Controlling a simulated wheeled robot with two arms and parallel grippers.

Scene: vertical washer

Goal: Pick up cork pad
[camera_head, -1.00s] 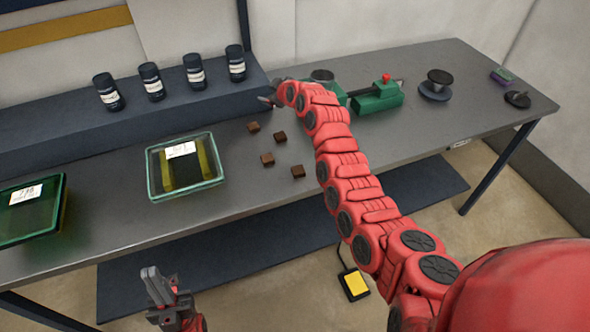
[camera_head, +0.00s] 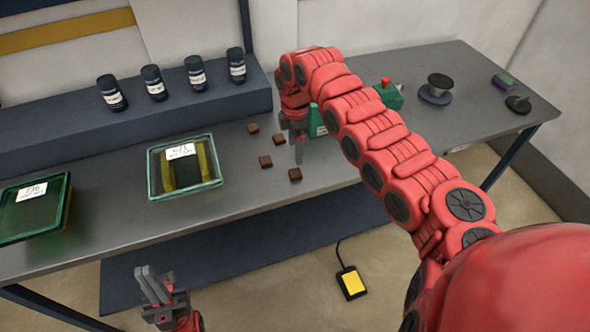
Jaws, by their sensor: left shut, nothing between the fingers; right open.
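My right gripper (camera_head: 293,147) points down at the right side of this group, open and empty. One finger shows just behind the front right pad; I cannot tell its height above the bench. My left gripper (camera_head: 152,283) is shut and empty in front of the bench, low in the picture.
A glass tray (camera_head: 215,184) with a white label stands left of the pads, and a green tray (camera_head: 62,215) further left. Dark bottles (camera_head: 153,82) stand on the rear shelf. A green device (camera_head: 392,96) is partly hidden behind my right arm. A spool (camera_head: 437,88) stands further right.

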